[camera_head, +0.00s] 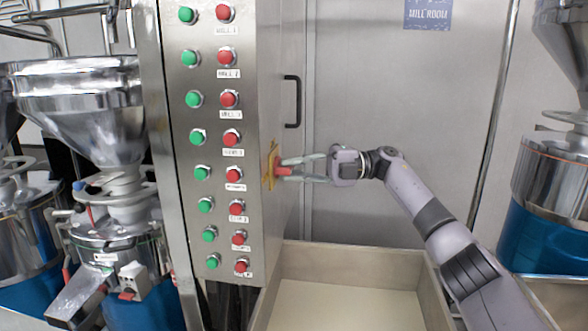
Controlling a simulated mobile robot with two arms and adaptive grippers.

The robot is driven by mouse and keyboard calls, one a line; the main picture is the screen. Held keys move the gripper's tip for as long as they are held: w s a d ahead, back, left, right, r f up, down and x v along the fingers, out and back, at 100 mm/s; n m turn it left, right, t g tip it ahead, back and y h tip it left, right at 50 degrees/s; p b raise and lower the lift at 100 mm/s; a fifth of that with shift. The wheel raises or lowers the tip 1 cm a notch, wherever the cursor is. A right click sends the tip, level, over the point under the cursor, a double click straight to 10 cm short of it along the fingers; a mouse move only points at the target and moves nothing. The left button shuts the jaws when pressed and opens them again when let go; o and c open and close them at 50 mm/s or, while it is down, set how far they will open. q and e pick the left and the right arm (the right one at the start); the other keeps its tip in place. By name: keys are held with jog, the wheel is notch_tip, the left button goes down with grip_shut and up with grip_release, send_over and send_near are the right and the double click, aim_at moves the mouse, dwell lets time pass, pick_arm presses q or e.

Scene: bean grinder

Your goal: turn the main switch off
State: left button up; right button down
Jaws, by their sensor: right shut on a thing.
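The main switch (273,167) is a red handle on a yellow plate, on the right side face of the steel control cabinet (269,80). My right gripper (284,170) reaches in from the right and is shut on the red handle, with one finger above it and one below. The fingers partly hide the handle, and the plate is seen nearly edge-on, so I cannot tell the handle's exact angle. My left gripper is not in view.
Green and red push buttons (228,99) run down the cabinet front. A black door handle (293,101) is above my right gripper. An open-topped bin (347,262) stands below it. Steel grinders (87,105) stand at the left, and another machine (552,185) at the right.

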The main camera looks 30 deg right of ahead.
jog(key=shift+n, duration=0.4)
dwell(0.3)
jog(key=c, duration=1.6)
grip_release()
jog(key=v, duration=0.7)
jog(key=shift+d, duration=0.25)
jog(key=shift+r, duration=0.1)
